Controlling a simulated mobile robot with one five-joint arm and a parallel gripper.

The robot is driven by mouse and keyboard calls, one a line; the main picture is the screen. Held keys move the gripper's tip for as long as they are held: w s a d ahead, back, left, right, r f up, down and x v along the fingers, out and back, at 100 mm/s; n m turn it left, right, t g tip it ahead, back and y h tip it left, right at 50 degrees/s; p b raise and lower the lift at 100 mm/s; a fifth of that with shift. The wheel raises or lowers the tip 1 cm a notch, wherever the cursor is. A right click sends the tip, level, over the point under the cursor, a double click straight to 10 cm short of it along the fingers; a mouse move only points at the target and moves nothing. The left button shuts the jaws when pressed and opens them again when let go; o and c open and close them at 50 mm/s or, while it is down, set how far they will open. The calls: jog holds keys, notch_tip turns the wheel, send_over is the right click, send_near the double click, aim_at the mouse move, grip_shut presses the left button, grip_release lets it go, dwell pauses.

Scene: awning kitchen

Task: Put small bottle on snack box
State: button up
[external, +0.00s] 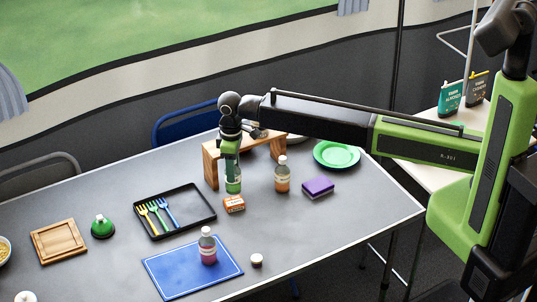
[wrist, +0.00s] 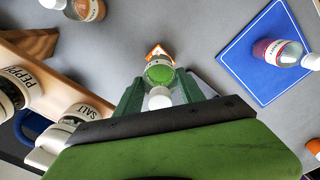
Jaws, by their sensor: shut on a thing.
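My gripper (external: 231,162) points down over the table, beside the front of a wooden stand. It is shut on a small clear bottle with green contents (external: 233,184). In the wrist view the bottle (wrist: 160,74) sits between the two green fingers (wrist: 158,92), its white cap towards the camera. The snack box (external: 234,204), a small orange box with a pale label, lies on the table just in front of and below the bottle. In the wrist view the box (wrist: 154,51) is mostly hidden behind the bottle. I cannot tell the gap between them.
The wooden stand (external: 210,165) is close behind, with salt and pepper shakers (wrist: 88,112). An orange bottle (external: 282,178) and purple sponge (external: 318,186) stand right. A black tray (external: 152,228) with forks lies left. A pink bottle (external: 208,250) stands on a blue mat (external: 170,280) in front.

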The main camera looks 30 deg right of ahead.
jog(key=shift+a+f+b, duration=0.1)
jog(key=shift+f+b, duration=1.95)
jog(key=shift+f, duration=0.15)
jog(key=shift+r, duration=0.25)
jog(key=shift+f, duration=0.15)
jog(key=o, duration=1.4)
jog(key=shift+o, duration=0.2)
notch_tip(320, 180, up, 12)
jog(key=p, duration=1.2)
jog(key=shift+r, duration=0.25)
jog(key=shift+f, duration=0.15)
